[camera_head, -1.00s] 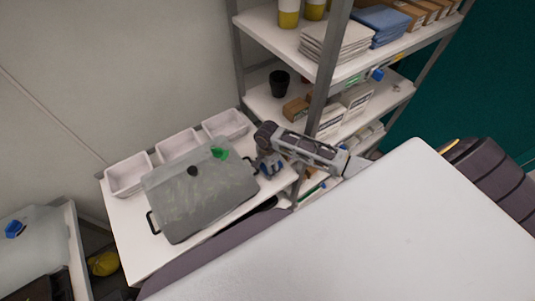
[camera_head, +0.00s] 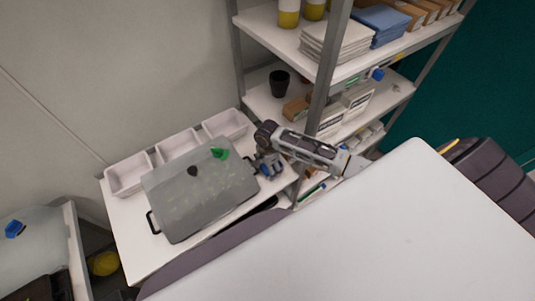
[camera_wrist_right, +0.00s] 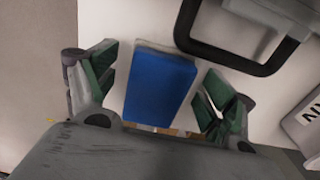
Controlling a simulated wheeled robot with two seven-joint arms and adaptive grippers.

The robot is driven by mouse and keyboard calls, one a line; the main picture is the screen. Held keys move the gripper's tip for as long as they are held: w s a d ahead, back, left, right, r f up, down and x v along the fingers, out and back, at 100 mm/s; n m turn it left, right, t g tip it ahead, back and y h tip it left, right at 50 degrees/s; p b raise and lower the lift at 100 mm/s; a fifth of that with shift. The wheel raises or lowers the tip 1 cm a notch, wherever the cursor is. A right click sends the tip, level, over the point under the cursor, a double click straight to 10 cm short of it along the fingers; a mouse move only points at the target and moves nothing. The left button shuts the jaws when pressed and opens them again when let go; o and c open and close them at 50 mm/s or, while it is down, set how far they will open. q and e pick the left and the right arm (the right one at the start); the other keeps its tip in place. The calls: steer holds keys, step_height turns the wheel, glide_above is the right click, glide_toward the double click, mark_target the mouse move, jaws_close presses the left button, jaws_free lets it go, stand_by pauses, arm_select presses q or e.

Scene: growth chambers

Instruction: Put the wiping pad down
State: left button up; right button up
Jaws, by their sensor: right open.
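The wiping pad (camera_wrist_right: 160,88) is a blue block in the right wrist view. It lies on the white table top between the spread green fingers of my right gripper (camera_wrist_right: 160,95), with a gap visible on each side. Its lower end is partly hidden by the gripper body. In the head view my right gripper (camera_head: 268,166) is low over the right end of the white table (camera_head: 140,262), beside the grey lidded box. The pad is hard to tell from the gripper there. My left gripper does not show.
The grey lidded box (camera_head: 195,205) has black side handles; one is close to the pad in the wrist view. Three white bins (camera_head: 127,176) line the wall behind it. A loaded shelf rack (camera_head: 316,105) stands right of the table, close to my right arm.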

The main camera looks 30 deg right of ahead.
step_height(320, 180, up, 12)
steer(key=b, duration=0.1)
stand_by(0.5)
steer(key=shift+f, duration=0.15)
stand_by(0.7)
